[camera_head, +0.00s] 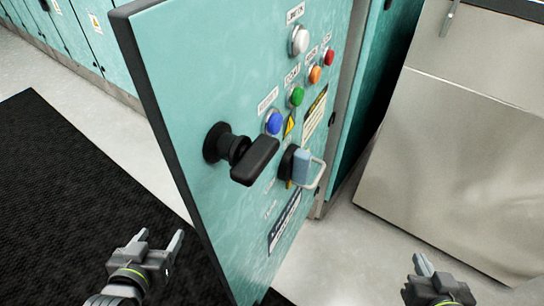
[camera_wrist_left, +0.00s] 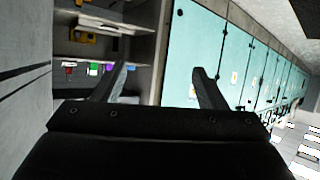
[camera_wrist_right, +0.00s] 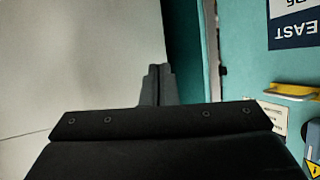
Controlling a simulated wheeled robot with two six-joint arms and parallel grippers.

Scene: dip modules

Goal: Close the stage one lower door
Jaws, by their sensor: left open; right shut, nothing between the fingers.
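The teal door (camera_head: 215,110) stands open in the head view, its free edge on the left and its hinged side towards the cabinet frame on the right. It carries a black rotary handle (camera_head: 255,160), several coloured buttons and a blue-grey padlock-like part with a metal loop (camera_head: 302,168). I cannot read whether its label says stage one lower. My left gripper (camera_head: 160,237) is open and empty, low and left of the door's free edge, apart from it. My right gripper (camera_head: 424,265) is shut and empty, low and right of the door, over the pale floor.
A grey metal cabinet (camera_head: 460,130) stands at the right. Teal cabinets (camera_head: 65,35) line the far left, past a black mat (camera_head: 75,170). The left wrist view shows open shelves (camera_wrist_left: 100,50) with small coloured items.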

